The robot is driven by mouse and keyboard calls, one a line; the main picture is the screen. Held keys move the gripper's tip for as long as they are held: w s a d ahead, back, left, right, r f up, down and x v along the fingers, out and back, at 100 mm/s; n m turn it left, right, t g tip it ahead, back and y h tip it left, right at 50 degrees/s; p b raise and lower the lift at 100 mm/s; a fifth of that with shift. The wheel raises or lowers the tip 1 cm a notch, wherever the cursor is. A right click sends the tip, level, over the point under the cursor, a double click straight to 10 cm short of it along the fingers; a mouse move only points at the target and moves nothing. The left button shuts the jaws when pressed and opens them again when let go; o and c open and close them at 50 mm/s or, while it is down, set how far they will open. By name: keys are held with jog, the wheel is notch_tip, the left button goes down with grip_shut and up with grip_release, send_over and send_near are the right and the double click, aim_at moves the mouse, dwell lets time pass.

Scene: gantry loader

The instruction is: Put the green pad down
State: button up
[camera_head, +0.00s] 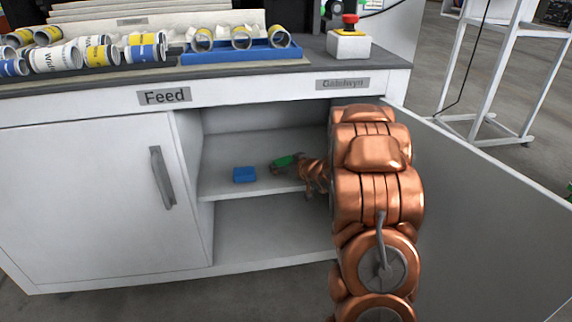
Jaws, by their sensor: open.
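The green pad (286,160) is in the open cabinet, at the level of the upper shelf (228,188). It is small in view, and I cannot tell whether it rests flat on the shelf. My gripper (297,168) reaches into the cabinet from the right, with its fingers right at the pad's right side. The jaws are open; their tips are small and partly hidden, so contact with the pad is unclear. A blue pad (244,174) lies on the same shelf, left of the green one.
The open cabinet door (480,210) stands right of my arm. The left door (90,200) is shut. The lower compartment (260,230) looks empty. The countertop above holds several cans (55,58), a blue tray (235,56) and a red-buttoned box (348,46).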

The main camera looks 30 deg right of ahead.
jog(key=shift+r, duration=0.25)
jog(key=p+v, duration=0.4)
jog(key=v, duration=0.8)
jog(key=s+a+r+g, duration=0.2)
jog(key=s+a+g, duration=0.6)
jog(key=s+a, duration=0.6)
jog(key=s+a+r+g, duration=0.2)
jog(key=s+a+g, duration=0.7)
jog(key=s, duration=1.4)
jog(key=a, duration=0.5)
jog(key=shift+a+r, duration=0.25)
jog(key=shift+a, duration=0.15)
